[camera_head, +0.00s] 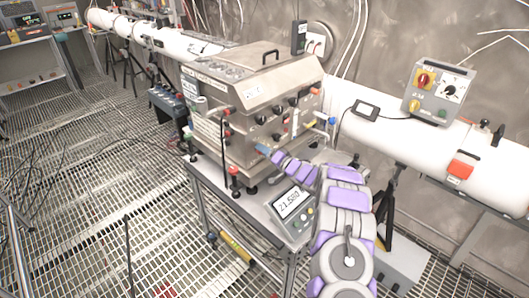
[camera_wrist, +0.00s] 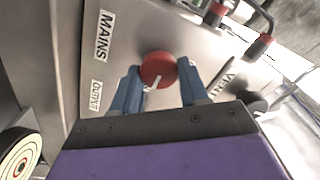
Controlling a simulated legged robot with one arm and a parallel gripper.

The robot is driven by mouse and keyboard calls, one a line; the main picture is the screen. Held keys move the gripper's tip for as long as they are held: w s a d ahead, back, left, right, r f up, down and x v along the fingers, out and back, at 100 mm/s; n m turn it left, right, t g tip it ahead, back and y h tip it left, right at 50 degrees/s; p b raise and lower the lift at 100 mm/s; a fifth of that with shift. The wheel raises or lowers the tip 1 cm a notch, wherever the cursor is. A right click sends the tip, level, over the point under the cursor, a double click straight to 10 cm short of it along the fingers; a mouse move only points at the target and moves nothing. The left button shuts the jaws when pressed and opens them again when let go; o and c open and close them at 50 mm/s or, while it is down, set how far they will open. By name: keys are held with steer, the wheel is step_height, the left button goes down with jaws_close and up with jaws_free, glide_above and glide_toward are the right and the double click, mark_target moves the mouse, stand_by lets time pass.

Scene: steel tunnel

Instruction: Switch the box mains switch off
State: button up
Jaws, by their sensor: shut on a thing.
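The steel box (camera_head: 213,108) stands on a metal cart in the head view, with several knobs and levers on its front. In the wrist view, a round red knob (camera_wrist: 158,69) with a white line sits on the box's panel. A MAINS label (camera_wrist: 104,36) is to its left, and a smaller label, apparently OUTPUT (camera_wrist: 97,98), is lower left. My gripper (camera_wrist: 160,88) has its blue fingers on both sides of the red knob, shut on it. In the head view my gripper (camera_head: 263,150) is against the box's front, and the knob is hidden there.
A grey control box (camera_head: 439,92) sits on the white pipe (camera_head: 420,138) at right. Red-capped levers (camera_wrist: 258,46) are near the knob. Open grating floor (camera_head: 90,180) lies left.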

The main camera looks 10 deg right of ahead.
steer(key=shift+f, duration=0.1)
steer(key=c, duration=0.3)
steer(key=shift+c, duration=0.2)
steer(key=shift+s+a+f+n+p, duration=0.1)
steer(key=shift+n+p, duration=0.1)
steer(key=shift+n, duration=4.2)
steer(key=shift+s+f+n+p, duration=0.1)
steer(key=shift+n+p, duration=0.1)
steer(key=shift+n, duration=4.2)
